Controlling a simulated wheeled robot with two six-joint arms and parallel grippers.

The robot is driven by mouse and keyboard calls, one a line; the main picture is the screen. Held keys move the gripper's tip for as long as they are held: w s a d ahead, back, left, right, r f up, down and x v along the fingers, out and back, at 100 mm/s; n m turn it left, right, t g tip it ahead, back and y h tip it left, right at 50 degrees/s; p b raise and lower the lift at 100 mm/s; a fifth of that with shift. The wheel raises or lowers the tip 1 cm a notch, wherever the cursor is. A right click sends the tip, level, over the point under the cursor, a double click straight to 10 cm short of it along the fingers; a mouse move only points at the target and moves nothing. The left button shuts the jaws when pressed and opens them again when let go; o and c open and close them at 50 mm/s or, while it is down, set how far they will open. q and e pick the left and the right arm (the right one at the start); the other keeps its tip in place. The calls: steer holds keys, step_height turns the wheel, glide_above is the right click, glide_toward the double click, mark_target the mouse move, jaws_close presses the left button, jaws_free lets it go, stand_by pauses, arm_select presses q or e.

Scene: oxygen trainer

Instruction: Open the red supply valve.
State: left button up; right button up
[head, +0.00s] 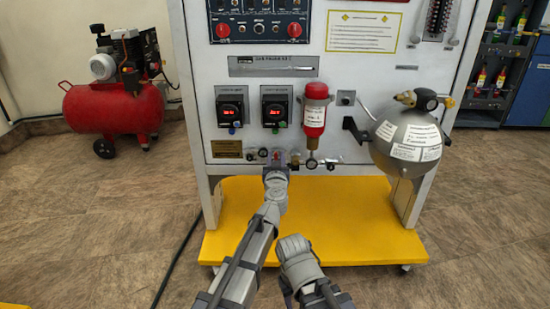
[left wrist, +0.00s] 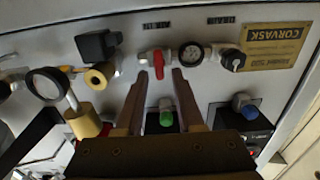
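The red supply valve (left wrist: 158,64) is a red lever handle on a small fitting on the light panel. In the left wrist view its free end lies between the tips of my left gripper (left wrist: 160,75). The two fingers are apart, one on each side of the handle, with a visible gap to it. In the head view my left gripper (head: 276,167) is at the panel's lower edge, and the valve (head: 277,154) shows as a small red spot just above it. My right arm is low in front of the panel; its fingers cannot be made out.
A gauge (left wrist: 192,54) and a black knob (left wrist: 232,60) sit beside the valve. A black block (left wrist: 98,45) and brass fitting (left wrist: 100,76) are on its other side. A red cylinder (head: 315,112) and round grey tank (head: 407,143) project from the panel. The yellow base (head: 350,225) lies below.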

arm_select(q)
jaws_close()
steer(key=shift+n, duration=0.3)
stand_by(0.3)
steer(key=n, duration=0.5)
steer(key=a+n, duration=0.1)
steer(key=n, duration=0.2)
steer(key=shift+f, duration=0.25)
steer(key=shift+a+f+n+b, duration=0.15)
steer(key=shift+n+b, duration=0.1)
steer(key=shift+n, duration=1.3)
steer(key=shift+f+n+b, duration=0.2)
steer(key=shift+n+b, duration=0.05)
steer(key=shift+n, duration=1.25)
steer(key=shift+a+f+n+b, duration=0.15)
steer(key=shift+n+b, duration=0.1)
steer(key=shift+n, duration=1.3)
